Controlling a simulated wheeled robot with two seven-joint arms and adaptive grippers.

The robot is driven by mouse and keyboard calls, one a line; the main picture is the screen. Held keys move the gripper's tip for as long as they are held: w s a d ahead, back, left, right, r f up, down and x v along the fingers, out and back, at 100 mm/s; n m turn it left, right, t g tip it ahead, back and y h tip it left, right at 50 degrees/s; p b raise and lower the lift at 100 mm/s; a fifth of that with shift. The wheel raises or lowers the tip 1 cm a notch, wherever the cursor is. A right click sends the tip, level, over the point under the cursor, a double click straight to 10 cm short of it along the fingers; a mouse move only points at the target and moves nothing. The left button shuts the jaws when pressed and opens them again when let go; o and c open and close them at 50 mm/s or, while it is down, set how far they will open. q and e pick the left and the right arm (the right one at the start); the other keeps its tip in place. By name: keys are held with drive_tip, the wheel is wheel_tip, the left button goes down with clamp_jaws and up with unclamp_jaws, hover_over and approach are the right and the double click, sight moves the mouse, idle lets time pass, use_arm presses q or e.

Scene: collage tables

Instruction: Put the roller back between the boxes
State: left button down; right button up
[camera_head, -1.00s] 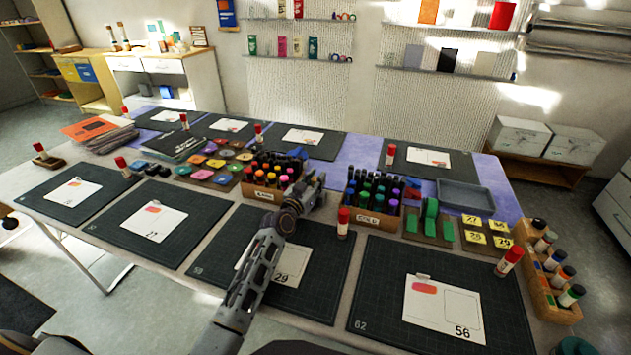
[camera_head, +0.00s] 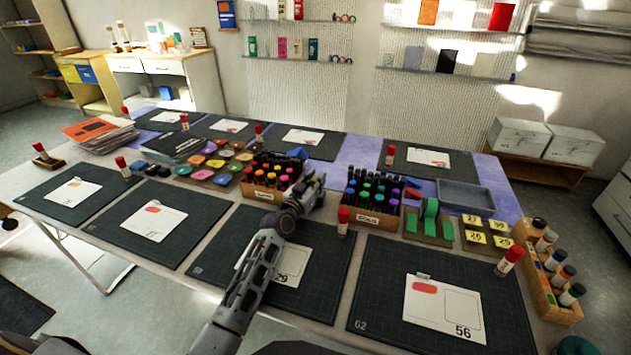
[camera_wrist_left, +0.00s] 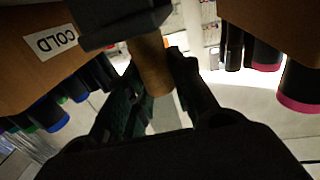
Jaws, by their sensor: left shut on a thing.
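My left gripper (camera_head: 316,190) is low in the gap between two cardboard boxes of markers. It is shut on the roller, whose tan wooden handle (camera_wrist_left: 152,66) shows between the fingers in the left wrist view. A dark part of the roller (camera_wrist_left: 122,22) lies beyond the handle. The COLD box (camera_head: 388,222) is right of the gripper in the head view and shows at left in the wrist view (camera_wrist_left: 25,75). The other box (camera_head: 249,190) is on the opposite side and also shows in the wrist view (camera_wrist_left: 285,22). The roller cannot be made out in the head view.
A red-capped glue stick (camera_head: 343,221) stands just in front of the gap. Dark mats with cards, such as the one marked 56 (camera_head: 385,325), cover the front.

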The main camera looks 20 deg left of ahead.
use_arm(q)
drive_tip(key=shift+s+f, duration=0.1)
drive_tip(key=shift+f, duration=0.7)
use_arm(e)
drive_tip(key=shift+a+r, duration=0.2)
drive_tip(key=shift+a, duration=0.35)
use_arm(q)
drive_tip(key=c, duration=1.5)
unclamp_jaws()
drive_tip(key=shift+d+f, duration=0.1)
drive_tip(key=shift+c, duration=0.2)
drive_tip(key=o, duration=0.3)
use_arm(e)
drive_tip(key=shift+d, duration=0.4)
drive_tip(key=shift+s+d+f, duration=0.1)
drive_tip(key=shift+s+d, duration=0.05)
drive_tip(key=shift+d, duration=0.05)
use_arm(q)
drive_tip(key=shift+r, duration=0.25)
